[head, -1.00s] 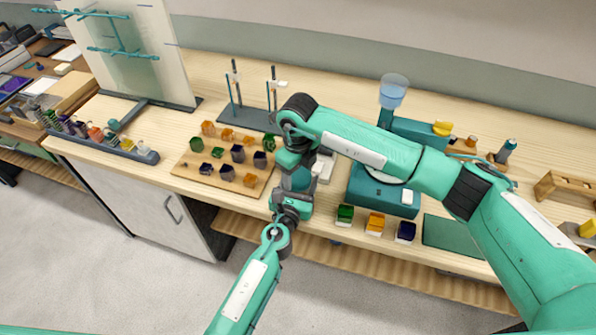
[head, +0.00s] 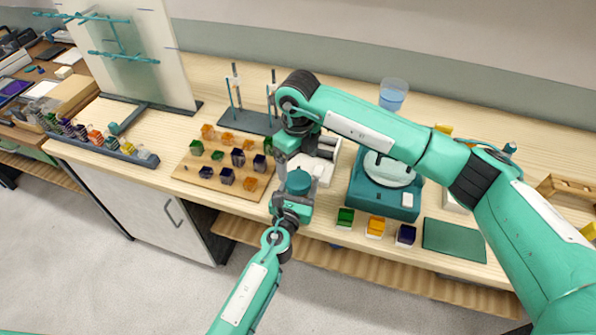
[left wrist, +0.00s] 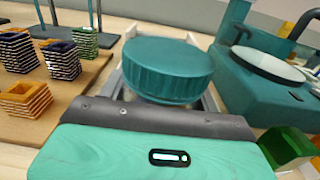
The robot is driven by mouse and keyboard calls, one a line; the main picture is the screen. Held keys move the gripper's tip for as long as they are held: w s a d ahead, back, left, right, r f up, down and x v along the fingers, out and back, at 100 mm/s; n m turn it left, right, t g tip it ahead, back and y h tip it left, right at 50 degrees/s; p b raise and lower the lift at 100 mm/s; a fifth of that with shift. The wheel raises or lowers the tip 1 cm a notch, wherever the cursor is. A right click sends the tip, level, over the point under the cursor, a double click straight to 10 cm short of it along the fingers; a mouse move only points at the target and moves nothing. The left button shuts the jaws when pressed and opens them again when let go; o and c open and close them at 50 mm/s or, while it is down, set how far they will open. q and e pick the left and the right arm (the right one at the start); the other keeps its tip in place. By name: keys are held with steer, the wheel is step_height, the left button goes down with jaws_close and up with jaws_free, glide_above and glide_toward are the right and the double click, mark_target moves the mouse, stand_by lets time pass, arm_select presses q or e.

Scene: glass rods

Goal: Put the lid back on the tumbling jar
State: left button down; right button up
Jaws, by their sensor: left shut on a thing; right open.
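The teal ribbed lid (left wrist: 167,70) fills the middle of the left wrist view. It also shows as a teal disc (head: 299,182) in the head view, at the front edge of the bench. My left gripper (head: 291,203) reaches up from below and is shut on the jar just under the lid. Most of the jar body is hidden by the lid and the gripper, so I cannot tell how fully the lid is seated. My right gripper (head: 287,157) is open just above and behind the lid, and it looks apart from it.
A wooden board (head: 190,172) with several small coloured baskets lies to the left. A teal machine with a white round plate (head: 390,170) stands to the right. Small coloured boxes (head: 375,228) and a green mat (head: 454,240) line the front edge. A rod stand (head: 262,123) is behind.

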step_height(320, 180, up, 6)
steer(key=shift+f, duration=0.1)
arm_select(q)
steer(key=shift+c, duration=1.3)
jaws_free()
steer(key=shift+s, duration=0.1)
steer(key=b+v, duration=0.1)
steer(key=v, duration=1.2)
steer(key=shift+s, duration=0.3)
arm_select(e)
steer(key=shift+f, duration=0.65)
arm_select(q)
steer(key=shift+a, duration=0.1)
